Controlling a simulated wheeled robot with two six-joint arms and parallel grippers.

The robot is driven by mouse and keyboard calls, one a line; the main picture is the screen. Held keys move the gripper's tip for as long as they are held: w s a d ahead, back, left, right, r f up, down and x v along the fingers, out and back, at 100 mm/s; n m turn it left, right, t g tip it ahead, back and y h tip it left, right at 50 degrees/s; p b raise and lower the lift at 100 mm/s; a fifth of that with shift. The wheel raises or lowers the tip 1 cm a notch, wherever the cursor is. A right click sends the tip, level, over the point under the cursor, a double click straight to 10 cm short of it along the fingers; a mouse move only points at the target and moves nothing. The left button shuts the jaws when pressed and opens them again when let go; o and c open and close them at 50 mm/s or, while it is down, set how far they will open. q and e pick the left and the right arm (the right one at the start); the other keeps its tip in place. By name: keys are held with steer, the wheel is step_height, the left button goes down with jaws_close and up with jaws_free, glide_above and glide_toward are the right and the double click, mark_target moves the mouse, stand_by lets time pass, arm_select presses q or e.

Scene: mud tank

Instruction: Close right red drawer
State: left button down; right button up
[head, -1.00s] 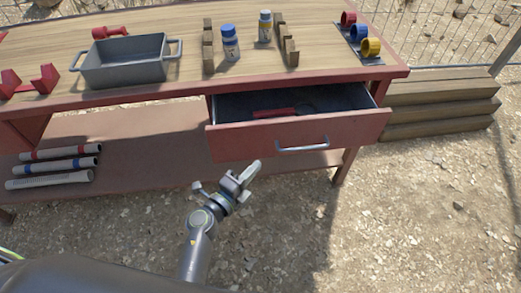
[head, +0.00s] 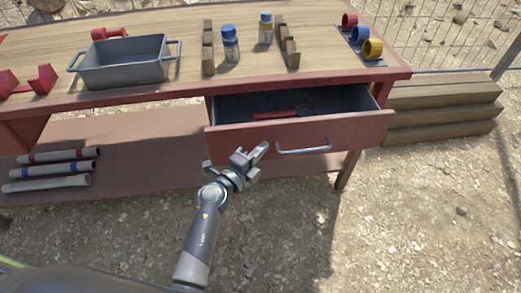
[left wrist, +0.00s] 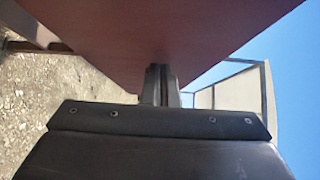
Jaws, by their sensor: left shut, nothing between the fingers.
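The right red drawer (head: 240,143) of the workbench is pulled out in the head view. A silver bar handle (head: 303,149) is on its front. A red-handled tool (head: 275,115) lies inside. My left gripper (head: 262,150) is shut and empty, in front of the drawer's face and left of the handle. In the left wrist view the closed fingers (left wrist: 160,85) point at the red drawer front (left wrist: 150,30), very close to it; I cannot tell whether they touch. My right gripper is not in view.
On the wooden bench top (head: 190,83) stand a grey metal bin (head: 122,68), two bottles, wooden racks and a holder with coloured rings (head: 372,49). Several pipes (head: 48,172) lie on the lower shelf. Wooden steps (head: 440,110) stand at the right. The gravel in front is open.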

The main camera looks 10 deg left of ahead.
arm_select(q)
steer(key=w, duration=0.2)
steer(key=w+a, duration=0.1)
steer(key=w, duration=0.2)
steer(key=shift+w+a, duration=0.35)
steer(key=shift+a, duration=0.05)
steer(key=w, duration=0.2)
steer(key=w+a+b, duration=0.1)
steer(key=w, duration=0.1)
steer(key=w+a+b, duration=0.1)
steer(key=w, duration=0.2)
steer(key=shift+a+f, duration=0.15)
steer(key=shift+w+a+b, duration=0.2)
steer(key=shift+w+b, duration=0.1)
steer(key=shift+w, duration=0.3)
steer(key=shift+a+r, duration=0.1)
steer(key=shift+r, duration=0.35)
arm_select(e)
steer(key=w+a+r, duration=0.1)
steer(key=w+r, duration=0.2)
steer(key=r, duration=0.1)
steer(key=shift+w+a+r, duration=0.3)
